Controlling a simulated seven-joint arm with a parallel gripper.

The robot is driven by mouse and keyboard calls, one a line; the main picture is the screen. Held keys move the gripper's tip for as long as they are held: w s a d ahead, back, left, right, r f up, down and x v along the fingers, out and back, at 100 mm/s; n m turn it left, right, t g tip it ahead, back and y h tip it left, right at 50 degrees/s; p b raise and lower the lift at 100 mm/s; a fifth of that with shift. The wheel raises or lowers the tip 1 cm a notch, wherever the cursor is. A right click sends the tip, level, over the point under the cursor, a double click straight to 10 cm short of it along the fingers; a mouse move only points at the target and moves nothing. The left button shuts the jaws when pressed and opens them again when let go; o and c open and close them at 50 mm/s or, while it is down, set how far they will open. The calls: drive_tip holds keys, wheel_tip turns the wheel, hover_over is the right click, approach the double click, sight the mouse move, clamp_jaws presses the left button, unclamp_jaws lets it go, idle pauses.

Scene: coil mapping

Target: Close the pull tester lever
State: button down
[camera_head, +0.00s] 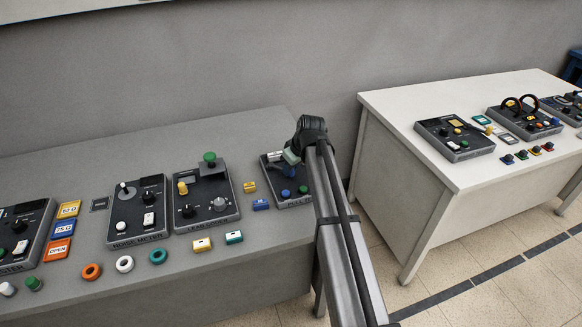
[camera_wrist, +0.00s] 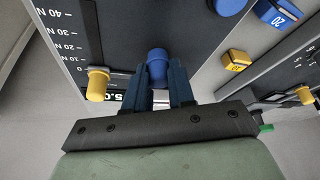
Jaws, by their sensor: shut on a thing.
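The pull tester (camera_head: 293,190) is a dark panel at the right end of the near table, partly hidden by my arm. In the wrist view its face (camera_wrist: 82,45) shows a newton scale, a yellow knob (camera_wrist: 97,84) and a small display (camera_wrist: 115,96). A blue lever handle (camera_wrist: 157,60) stands between the dark blue fingers of my gripper (camera_wrist: 160,85), which is shut on it. My gripper also shows over the tester's upper part in the head view (camera_head: 288,157). The lever's base and its exact angle are hidden. Another blue knob (camera_wrist: 229,4) is at the top edge.
Loose yellow (camera_head: 249,187) and blue (camera_head: 261,205) blocks lie between the lens panel and the tester. A second table (camera_head: 400,105) with more panels stands right, across a gap.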

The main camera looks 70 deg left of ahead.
idle(0.4)
drive_tip(key=shift+s+d+m+t, duration=0.6)
drive_tip(key=shift+s+m, duration=0.25)
drive_tip(key=shift+m, duration=0.45)
drive_tip(key=s+m, duration=0.1)
drive_tip(key=m+t, duration=0.1)
drive_tip(key=shift+s+d+m, duration=0.3)
drive_tip(key=shift+s+m, duration=0.1)
drive_tip(key=s+m+t, duration=0.1)
drive_tip(key=s+m, duration=0.1)
drive_tip(key=m, duration=0.1)
drive_tip(key=shift+s, duration=0.15)
drive_tip(key=shift+s+a+m+t, duration=0.2)
drive_tip(key=shift+s+m+t, duration=0.65)
drive_tip(key=shift+m, duration=0.75)
drive_tip(key=shift+s, duration=0.1)
drive_tip(key=c, duration=1)
unclamp_jaws()
drive_tip(key=shift+o, duration=0.2)
